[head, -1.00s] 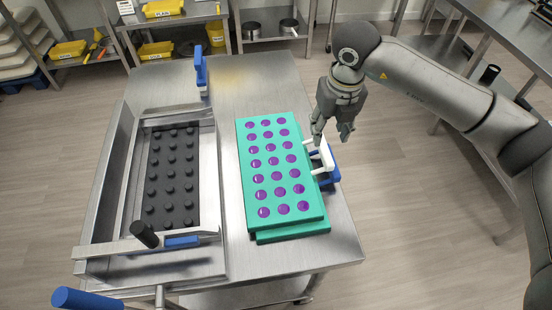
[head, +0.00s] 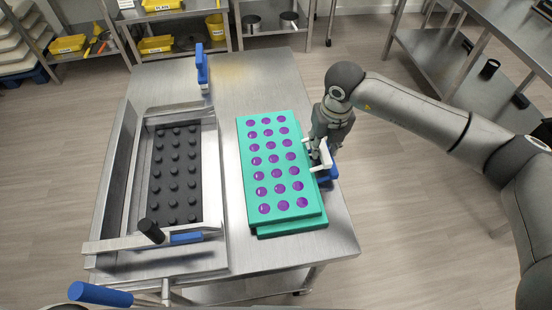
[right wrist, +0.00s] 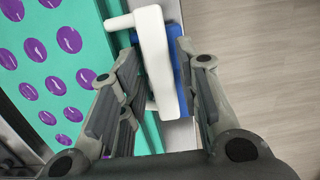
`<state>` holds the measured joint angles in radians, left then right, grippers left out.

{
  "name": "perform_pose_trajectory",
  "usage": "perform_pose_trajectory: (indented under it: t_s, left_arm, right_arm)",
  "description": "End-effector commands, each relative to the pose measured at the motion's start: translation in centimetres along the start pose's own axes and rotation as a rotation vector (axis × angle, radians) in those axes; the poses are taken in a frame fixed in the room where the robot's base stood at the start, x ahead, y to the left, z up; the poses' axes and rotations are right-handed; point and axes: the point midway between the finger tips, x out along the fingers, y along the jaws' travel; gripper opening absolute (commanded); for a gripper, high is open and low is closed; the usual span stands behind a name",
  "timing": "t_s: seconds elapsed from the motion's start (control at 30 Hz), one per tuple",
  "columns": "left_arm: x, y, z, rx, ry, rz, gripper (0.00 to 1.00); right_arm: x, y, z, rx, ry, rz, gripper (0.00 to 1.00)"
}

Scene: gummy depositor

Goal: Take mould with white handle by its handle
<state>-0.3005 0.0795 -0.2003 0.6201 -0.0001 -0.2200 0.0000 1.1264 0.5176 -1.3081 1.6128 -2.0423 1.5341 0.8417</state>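The teal mould with purple-filled cavities (head: 285,210) lies on the steel table, stacked on another teal mould (head: 292,229). Its white handle (head: 325,156) sticks out from its right side. A blue handle (head: 331,173) sits just below the white one, apparently on the lower mould. My right gripper (head: 324,152) is at the white handle. In the right wrist view the white handle (right wrist: 155,57) lies between the two open fingers (right wrist: 155,90), with a gap to the right finger. The blue handle (right wrist: 182,75) shows beneath it. My left gripper is out of view.
A steel depositor frame (head: 110,200) with a black studded plate (head: 175,180) fills the table's left side. A blue clamp handle (head: 202,65) stands at the table's back. Shelves with yellow bins (head: 157,44) stand behind.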

Motion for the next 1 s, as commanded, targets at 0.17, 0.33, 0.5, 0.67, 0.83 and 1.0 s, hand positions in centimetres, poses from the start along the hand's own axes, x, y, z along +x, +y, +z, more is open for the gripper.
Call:
perform_pose_trajectory:
  t_s: [0.17, 0.33, 0.5, 0.67, 0.83, 1.0]
  left_arm:
    - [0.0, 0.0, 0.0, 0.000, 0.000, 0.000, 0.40]
    - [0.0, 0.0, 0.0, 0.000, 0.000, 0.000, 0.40]
    - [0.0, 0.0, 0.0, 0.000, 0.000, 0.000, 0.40]
    - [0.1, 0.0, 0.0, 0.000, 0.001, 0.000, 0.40]
    - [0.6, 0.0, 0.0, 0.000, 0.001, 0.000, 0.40]
    - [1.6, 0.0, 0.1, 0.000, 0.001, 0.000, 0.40]
  right_arm:
    - [0.0, 0.0, 0.0, 0.000, 0.000, 0.000, 0.04]
    - [-0.1, 0.0, 0.0, 0.001, 0.000, 0.000, 0.00]
    - [-0.1, 0.0, 0.1, 0.001, -0.002, 0.002, 0.00]
    - [-0.4, 0.0, 0.1, 0.001, -0.003, 0.002, 0.00]
    - [-1.8, 0.0, 0.4, 0.002, -0.005, 0.002, 0.00]
    - [-4.5, 0.4, -0.5, -0.002, -0.006, 0.002, 0.00]
